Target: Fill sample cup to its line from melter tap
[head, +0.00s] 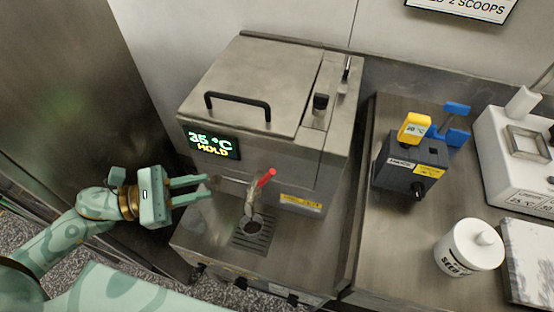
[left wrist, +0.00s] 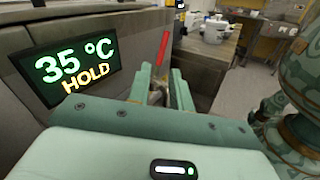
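The melter (head: 265,100) is a steel box with a black lid handle; its display (head: 213,143) reads 35 °C HOLD, and also shows in the left wrist view (left wrist: 75,65). Its tap (head: 255,192) has a red lever (head: 265,178), raised at a slant, above a slotted drip grate (head: 255,236). A small round shape lies under the spout; I cannot tell whether it is the sample cup. My left gripper (head: 207,186) is open and empty, left of the tap, fingers pointing at it. In the left wrist view the red lever (left wrist: 163,48) shows beyond the fingers. My right gripper is out of view.
Right of the melter, a steel counter (head: 390,235) holds a dark box with yellow and blue parts (head: 410,165), a white lidded jar (head: 468,246), a white instrument (head: 520,150) and a pale slab (head: 530,258). A steel panel (head: 80,90) stands at the left.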

